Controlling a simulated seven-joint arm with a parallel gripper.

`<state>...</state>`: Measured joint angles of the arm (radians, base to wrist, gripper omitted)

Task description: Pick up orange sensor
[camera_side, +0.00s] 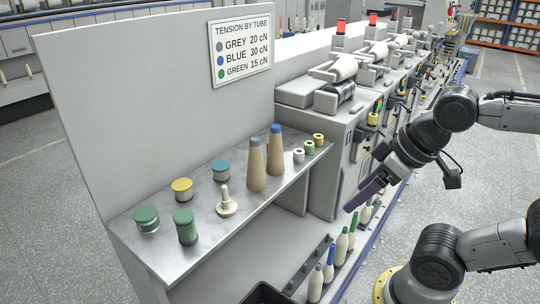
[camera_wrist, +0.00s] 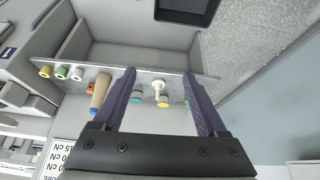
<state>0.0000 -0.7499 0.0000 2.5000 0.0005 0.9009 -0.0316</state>
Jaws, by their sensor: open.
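A similar piece (camera_wrist: 45,71) is at the far left of the row in the wrist view. Beside it are a green-rimmed ring (camera_side: 309,147) and a pale ring (camera_side: 298,156). My gripper (camera_side: 366,190) is in the air right of the shelf, apart from everything on it. In the wrist view my gripper (camera_wrist: 160,76) is open and empty, its dark purple fingers spread wide.
The marbled shelf (camera_side: 190,250) holds two tan cones (camera_side: 257,165), a white spindle piece (camera_side: 226,205), a yellow-topped piece (camera_side: 182,189) and several green or teal-topped pieces (camera_side: 186,228). A tall panel stands behind. A dark tray (camera_wrist: 187,10) lies beyond the shelf.

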